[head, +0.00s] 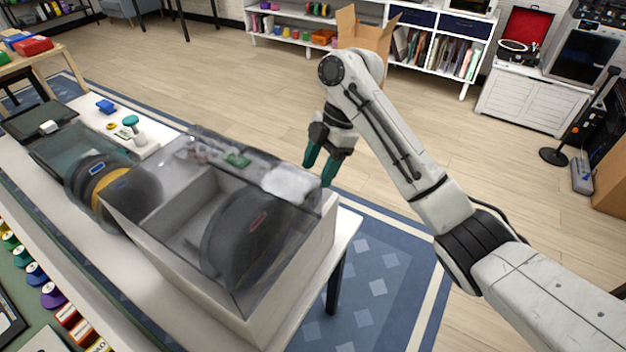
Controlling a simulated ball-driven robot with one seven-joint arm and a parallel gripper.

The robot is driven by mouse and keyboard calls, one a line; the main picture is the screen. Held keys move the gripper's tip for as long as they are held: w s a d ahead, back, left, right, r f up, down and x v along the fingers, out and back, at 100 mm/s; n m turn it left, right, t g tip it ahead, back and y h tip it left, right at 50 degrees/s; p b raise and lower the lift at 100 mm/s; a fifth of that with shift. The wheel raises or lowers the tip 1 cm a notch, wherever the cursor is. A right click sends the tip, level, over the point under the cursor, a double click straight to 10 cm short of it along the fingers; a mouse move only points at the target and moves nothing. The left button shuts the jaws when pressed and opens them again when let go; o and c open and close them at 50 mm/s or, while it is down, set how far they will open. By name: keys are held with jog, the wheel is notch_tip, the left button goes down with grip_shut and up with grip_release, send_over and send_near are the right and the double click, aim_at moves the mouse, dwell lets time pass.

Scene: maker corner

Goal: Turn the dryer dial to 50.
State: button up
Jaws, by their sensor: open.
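A pale box with a clear smoky lid and a dark spool inside, which looks like the dryer (284,304), stands at the right end of the white bench. I can make out no dial or scale on the sides that show, so the dial's setting cannot be read. My gripper (325,170) has dark green fingers pointing down. It is open with nothing between the fingers. In the picture it is just beyond the box's upper right corner; I cannot tell how far apart they are.
The white bench (345,222) ends right of the box, above a blue rug (385,270). A second clear container with a yellow-and-black spool (104,190) stands to the left. Colourful small spools (52,296) line the lower left. Open wooden floor (235,90) lies behind the bench.

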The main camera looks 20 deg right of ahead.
jog(key=v, duration=0.6)
jog(key=shift+p, duration=0.35)
